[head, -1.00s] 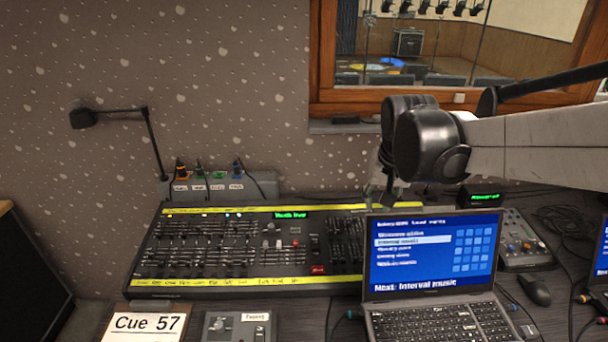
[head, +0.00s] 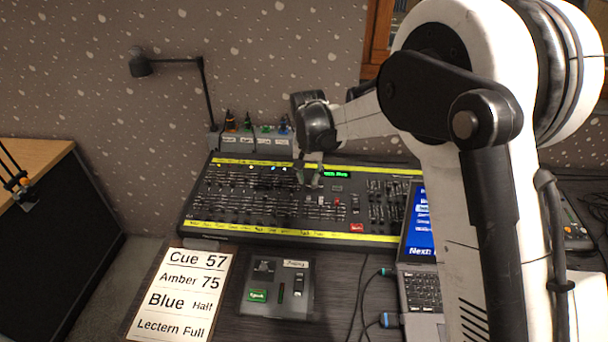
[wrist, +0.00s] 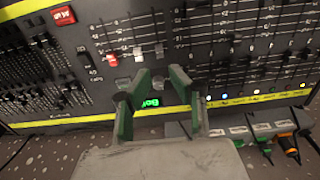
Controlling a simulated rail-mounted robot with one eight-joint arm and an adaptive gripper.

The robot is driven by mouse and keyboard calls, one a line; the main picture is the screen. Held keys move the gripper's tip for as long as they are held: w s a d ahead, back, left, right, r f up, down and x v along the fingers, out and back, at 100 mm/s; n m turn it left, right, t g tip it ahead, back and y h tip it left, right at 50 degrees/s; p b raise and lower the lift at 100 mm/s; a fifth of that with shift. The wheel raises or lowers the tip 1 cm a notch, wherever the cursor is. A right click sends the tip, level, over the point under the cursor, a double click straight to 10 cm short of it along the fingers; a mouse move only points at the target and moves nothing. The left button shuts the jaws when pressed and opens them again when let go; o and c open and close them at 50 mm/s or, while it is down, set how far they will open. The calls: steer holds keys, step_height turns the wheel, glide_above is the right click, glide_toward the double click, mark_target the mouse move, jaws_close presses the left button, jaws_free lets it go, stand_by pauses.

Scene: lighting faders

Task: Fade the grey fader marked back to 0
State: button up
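The lighting desk (head: 258,231) is a black console with yellow strips and rows of faders. In the wrist view, seen from the far side, a short group of faders has a red cap (wrist: 111,60), a white cap (wrist: 137,53) and a greyish cap (wrist: 158,49). The fader labels are too small to read. My gripper (head: 311,184) hangs over the back middle of the desk, near the green display. In the wrist view my gripper (wrist: 160,74) has its green fingers apart, pointing toward the white and greyish caps, with nothing held. Whether it touches the desk I cannot tell.
A laptop (head: 421,280) stands at the desk's front right, partly behind my arm. A cue sheet (head: 180,295) and small control box (head: 268,303) lie in front. A lamp (head: 204,95) and a socket box (head: 250,143) with plugs stand behind the desk.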

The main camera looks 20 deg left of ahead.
mark_target(307, 217)
steer(key=shift+w+f+b, duration=0.2)
steer(key=shift+f+b, duration=1.05)
steer(key=shift+f, duration=1)
steer(key=shift+w+f+b, duration=0.2)
steer(key=shift+f+b, duration=1)
steer(key=shift+f, duration=1.05)
jaws_close()
steer(key=shift+s, duration=0.15)
steer(key=shift+s+d+f+b, duration=0.1)
steer(key=shift+s+d+b, duration=0.15)
steer(key=shift+s, duration=0.65)
steer(key=shift+s+d+f+b, duration=0.15)
steer(key=shift+s+b, duration=0.2)
steer(key=shift+s, duration=0.6)
steer(key=shift+s+d+b, duration=0.2)
steer(key=shift+s+b, duration=0.1)
steer(key=shift+s, duration=0.6)
jaws_free()
steer(key=shift+r, duration=0.1)
